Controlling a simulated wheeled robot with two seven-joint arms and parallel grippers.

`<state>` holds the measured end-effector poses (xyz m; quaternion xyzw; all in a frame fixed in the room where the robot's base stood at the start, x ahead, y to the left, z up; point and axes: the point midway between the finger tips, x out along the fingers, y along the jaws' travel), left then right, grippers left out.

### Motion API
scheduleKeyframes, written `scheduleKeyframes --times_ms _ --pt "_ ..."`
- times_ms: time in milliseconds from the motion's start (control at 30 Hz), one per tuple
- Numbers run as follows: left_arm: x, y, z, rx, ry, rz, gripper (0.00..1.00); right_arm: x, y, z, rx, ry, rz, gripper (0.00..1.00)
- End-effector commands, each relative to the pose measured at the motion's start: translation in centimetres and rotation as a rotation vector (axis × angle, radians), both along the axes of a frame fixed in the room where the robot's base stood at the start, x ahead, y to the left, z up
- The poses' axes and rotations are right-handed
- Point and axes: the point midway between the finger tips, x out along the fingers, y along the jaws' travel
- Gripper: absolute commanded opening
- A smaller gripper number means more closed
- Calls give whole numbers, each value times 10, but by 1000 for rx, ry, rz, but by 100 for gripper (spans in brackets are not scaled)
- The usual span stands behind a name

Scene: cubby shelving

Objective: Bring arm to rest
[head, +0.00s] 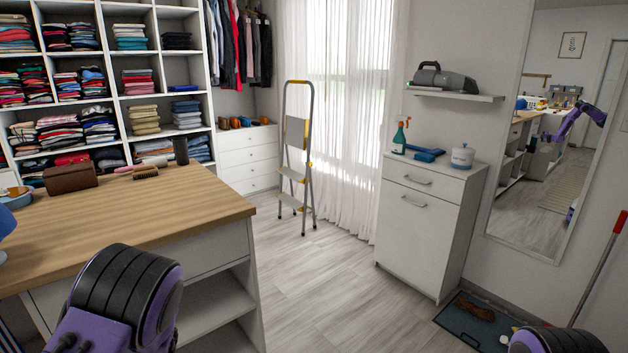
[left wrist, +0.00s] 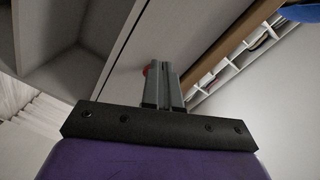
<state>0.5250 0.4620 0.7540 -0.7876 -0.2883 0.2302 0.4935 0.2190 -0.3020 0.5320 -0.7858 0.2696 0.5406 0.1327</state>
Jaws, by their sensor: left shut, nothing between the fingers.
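My left gripper (left wrist: 163,84) shows in the left wrist view with its two grey fingers together and nothing between them. It points up along the pale panels of a white cabinet (left wrist: 105,85), close to them; I cannot tell if it touches. A small red spot shows beside the fingertips, too little of it to name. In the head view only a purple and black link of my left arm shows at the bottom left, in front of the wooden-topped island (head: 150,215). A piece of my right arm shows at the bottom right edge. My right gripper is out of view.
The island has open shelves on its near side; a brown box (head: 70,178) and brushes stand on top. A stepladder (head: 297,150), white cabinet (head: 425,230), mirror (head: 545,130) and dark floor tray (head: 455,325) stand beyond. The floor between island and cabinet is clear.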

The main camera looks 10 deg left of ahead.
Motion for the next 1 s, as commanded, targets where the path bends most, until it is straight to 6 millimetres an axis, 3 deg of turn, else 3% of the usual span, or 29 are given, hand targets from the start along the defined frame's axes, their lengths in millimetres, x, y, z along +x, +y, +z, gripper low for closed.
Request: scheduleKeyframes --times_ms 67,167,300,400,500,600,667,1000 --pt "-20 -16 -32 -264 -71 5 0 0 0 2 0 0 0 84" --pt "-67 -44 -84 -636 -115 80 0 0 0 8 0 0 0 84" --pt "-163 -97 -148 -1078 -82 322 0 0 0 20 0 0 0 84" --pt "-229 -130 -171 -1235 -5 487 0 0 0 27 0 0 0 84" --pt "-277 -152 -179 -1278 103 567 0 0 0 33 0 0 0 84" --pt "-302 -162 -183 -1286 154 611 0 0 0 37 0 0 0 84" --pt "-308 -162 -185 -1282 163 620 0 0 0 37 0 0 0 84" --pt "-308 -162 -185 -1282 163 620 0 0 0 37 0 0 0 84"
